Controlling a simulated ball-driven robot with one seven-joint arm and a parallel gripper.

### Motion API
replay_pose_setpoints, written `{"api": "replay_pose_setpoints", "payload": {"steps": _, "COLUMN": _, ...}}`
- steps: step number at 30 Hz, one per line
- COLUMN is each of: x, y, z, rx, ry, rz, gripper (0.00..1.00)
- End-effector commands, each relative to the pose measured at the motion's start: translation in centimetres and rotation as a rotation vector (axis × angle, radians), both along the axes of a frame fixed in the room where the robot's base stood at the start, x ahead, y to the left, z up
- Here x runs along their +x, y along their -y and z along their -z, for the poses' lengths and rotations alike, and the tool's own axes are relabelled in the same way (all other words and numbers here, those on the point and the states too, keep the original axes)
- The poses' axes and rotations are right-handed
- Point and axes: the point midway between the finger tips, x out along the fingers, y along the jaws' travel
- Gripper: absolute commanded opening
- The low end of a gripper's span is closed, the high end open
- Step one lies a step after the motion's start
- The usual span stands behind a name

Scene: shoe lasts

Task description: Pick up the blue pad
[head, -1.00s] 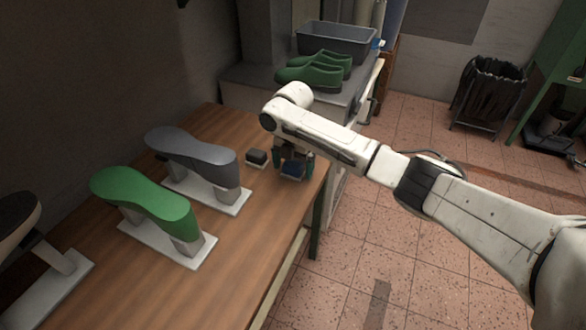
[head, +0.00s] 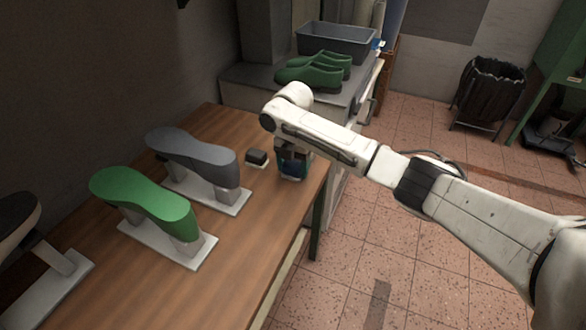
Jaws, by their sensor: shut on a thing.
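The blue pad (head: 291,168) is small and dark blue, low between the fingers of my gripper (head: 292,172) near the right edge of the wooden table. My gripper points down and is shut on the pad. The fingers and my arm hide part of the pad. I cannot tell whether the pad touches the table or is just above it.
A small dark block (head: 257,157) on a pale base sits just left of my gripper. A grey shoe last (head: 193,157) and a green shoe last (head: 146,201) stand on white bases further left. The front of the wooden table (head: 225,270) is clear. Green shoes (head: 312,74) and a grey bin (head: 337,40) are behind.

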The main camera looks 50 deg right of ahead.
Motion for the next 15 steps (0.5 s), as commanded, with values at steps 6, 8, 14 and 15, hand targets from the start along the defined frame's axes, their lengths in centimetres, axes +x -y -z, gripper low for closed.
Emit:
{"api": "replay_pose_setpoints", "payload": {"steps": 6, "x": 0.1, "y": 0.0, "z": -0.5, "rx": 0.000, "ry": 0.002, "rz": 0.000, "gripper": 0.34}}
{"api": "replay_pose_setpoints", "payload": {"steps": 8, "x": 0.1, "y": 0.0, "z": -0.9, "rx": -0.001, "ry": 0.001, "rz": 0.000, "gripper": 0.34}}
{"api": "replay_pose_setpoints", "payload": {"steps": 14, "x": -0.3, "y": 0.2, "z": -3.6, "rx": 0.002, "ry": 0.005, "rz": 0.001, "gripper": 0.34}}
{"api": "replay_pose_setpoints", "payload": {"steps": 15, "x": -0.9, "y": 0.3, "z": -4.3, "rx": 0.002, "ry": 0.005, "rz": 0.000, "gripper": 0.34}}
